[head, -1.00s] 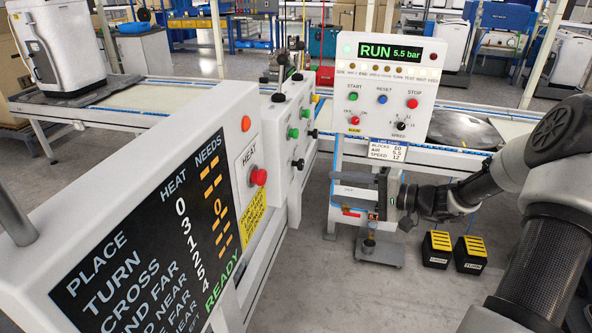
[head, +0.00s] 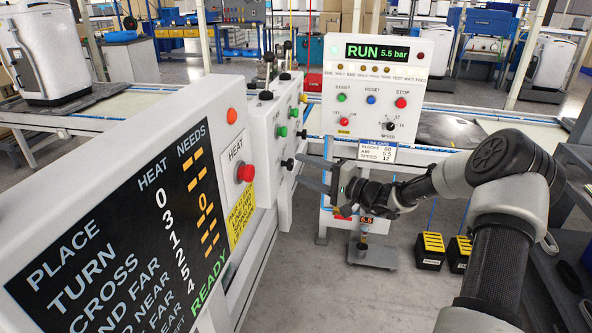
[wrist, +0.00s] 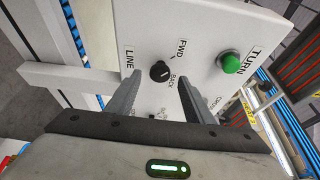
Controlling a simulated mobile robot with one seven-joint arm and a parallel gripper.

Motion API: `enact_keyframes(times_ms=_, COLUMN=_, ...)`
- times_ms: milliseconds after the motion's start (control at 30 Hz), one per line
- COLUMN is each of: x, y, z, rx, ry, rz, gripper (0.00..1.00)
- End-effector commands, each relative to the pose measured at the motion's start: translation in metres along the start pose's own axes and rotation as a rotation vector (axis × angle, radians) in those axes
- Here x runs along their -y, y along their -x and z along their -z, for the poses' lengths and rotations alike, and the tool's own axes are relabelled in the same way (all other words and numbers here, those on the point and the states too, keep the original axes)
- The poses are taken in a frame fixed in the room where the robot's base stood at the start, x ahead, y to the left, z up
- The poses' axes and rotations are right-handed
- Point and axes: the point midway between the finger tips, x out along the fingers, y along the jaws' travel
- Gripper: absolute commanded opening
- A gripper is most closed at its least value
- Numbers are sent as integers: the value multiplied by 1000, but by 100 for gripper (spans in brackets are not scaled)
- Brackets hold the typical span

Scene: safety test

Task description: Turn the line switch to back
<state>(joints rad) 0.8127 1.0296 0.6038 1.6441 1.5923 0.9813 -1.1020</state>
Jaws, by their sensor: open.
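The line switch is a round black knob (wrist: 159,71) on a white panel (wrist: 200,40), marked LINE, FWD and BACK. Which mark it points to is too small to tell. My gripper (wrist: 160,82) is open, with one finger on either side of the knob in the picture; I see no contact. In the head view my gripper (head: 305,173) reaches left toward the panel's lower black knob (head: 287,163), which looks like the line switch, just right of it. The fingers appear empty.
A green TURN button (wrist: 230,63) sits beside the switch. The console with a red HEAT button (head: 245,173) stands at near left. A RUN control box (head: 372,80) stands behind my gripper. Black-and-yellow pedals (head: 431,250) are on the floor at right.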

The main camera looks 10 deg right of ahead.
Motion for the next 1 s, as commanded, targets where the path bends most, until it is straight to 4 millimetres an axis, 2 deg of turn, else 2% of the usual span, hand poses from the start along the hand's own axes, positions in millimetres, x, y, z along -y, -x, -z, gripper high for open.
enact_keyframes(times_ms=33, x=-2, y=-9, z=-1, rx=2, ry=0, rz=0, gripper=47)
enact_keyframes(times_ms=200, x=-1, y=-28, z=0, rx=1, ry=0, rz=0, gripper=47)
enact_keyframes(times_ms=567, x=0, y=-34, z=0, rx=0, ry=0, rz=-1, gripper=47)
enact_keyframes(times_ms=600, x=0, y=-34, z=0, rx=0, ry=0, rz=-1, gripper=46)
enact_keyframes(times_ms=833, x=0, y=-34, z=0, rx=0, ry=0, rz=-1, gripper=7)
enact_keyframes(times_ms=1000, x=1, y=-34, z=0, rx=0, ry=-5, rz=-3, gripper=7)
